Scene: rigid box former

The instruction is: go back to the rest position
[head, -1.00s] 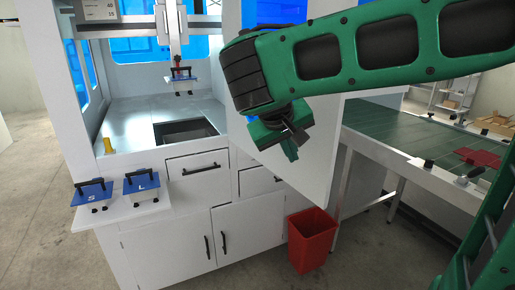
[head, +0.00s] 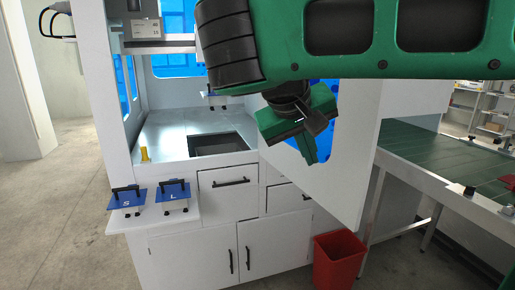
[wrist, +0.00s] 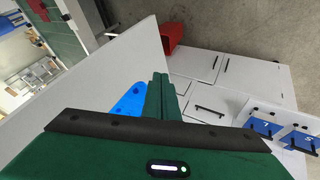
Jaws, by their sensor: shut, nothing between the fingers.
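My gripper (head: 306,153) hangs from my green arm in the upper middle of the head view, in front of the machine's open white door (head: 330,185). Its green fingers are together with nothing between them, and they also show shut in the wrist view (wrist: 160,85). The white box former (head: 165,135) stands behind and to the left, with a dark rectangular opening (head: 222,143) in its worktop. My arm hides part of the upper machine.
Two blue-plated blocks with black handles, marked S (head: 127,202) and L (head: 173,192), stand on the left shelf. A red bin (head: 338,262) stands below the door. A green conveyor (head: 440,160) runs at the right. The floor at left is clear.

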